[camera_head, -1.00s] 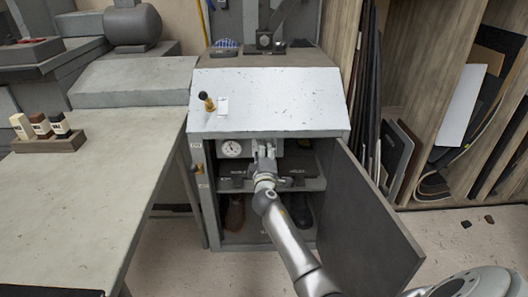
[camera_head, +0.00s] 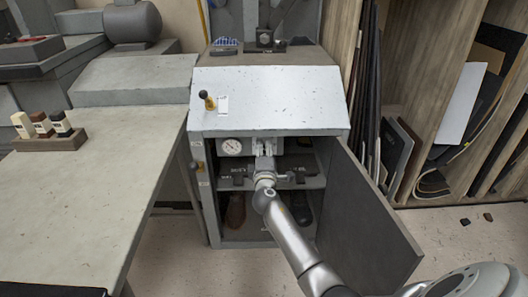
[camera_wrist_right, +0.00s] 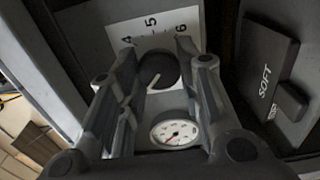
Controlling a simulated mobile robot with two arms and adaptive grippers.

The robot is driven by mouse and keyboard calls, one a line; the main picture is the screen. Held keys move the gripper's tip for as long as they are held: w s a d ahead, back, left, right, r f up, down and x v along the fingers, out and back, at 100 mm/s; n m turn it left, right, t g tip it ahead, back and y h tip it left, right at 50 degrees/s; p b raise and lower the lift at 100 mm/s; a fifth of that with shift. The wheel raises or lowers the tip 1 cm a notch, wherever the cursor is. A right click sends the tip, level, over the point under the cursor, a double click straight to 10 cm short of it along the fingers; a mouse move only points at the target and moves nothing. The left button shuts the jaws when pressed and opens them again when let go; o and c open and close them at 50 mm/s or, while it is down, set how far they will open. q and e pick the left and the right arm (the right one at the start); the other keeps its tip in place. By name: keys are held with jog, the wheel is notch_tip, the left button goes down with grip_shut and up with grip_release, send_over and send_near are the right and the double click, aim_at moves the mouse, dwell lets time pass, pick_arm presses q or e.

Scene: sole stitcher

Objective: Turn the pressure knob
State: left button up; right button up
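The round dark pressure knob (camera_wrist_right: 158,71) with a pale pointer line shows in the right wrist view, before a white plate (camera_wrist_right: 160,32) printed 4, 5 and 6. My right gripper (camera_wrist_right: 157,62) reaches into the open cabinet, its fingers apart on either side of the knob. I cannot tell whether they touch it. In the head view the right gripper (camera_head: 264,148) hides the knob. The round white pressure gauge (camera_head: 231,147) is left of it, and shows again between the fingers in the right wrist view (camera_wrist_right: 174,132). My left gripper is not in view.
The open cabinet door (camera_head: 365,215) stands to the right of my right forearm. Below the gripper is a shelf (camera_head: 312,182) with dark labelled blocks, including one marked SOFT (camera_wrist_right: 266,68). A grey workbench (camera_head: 90,195) fills the left side.

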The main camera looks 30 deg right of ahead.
jog(key=o, duration=0.4)
jog(key=shift+o, duration=0.2)
jog(key=shift+a, duration=0.1)
jog(key=v, duration=1.2)
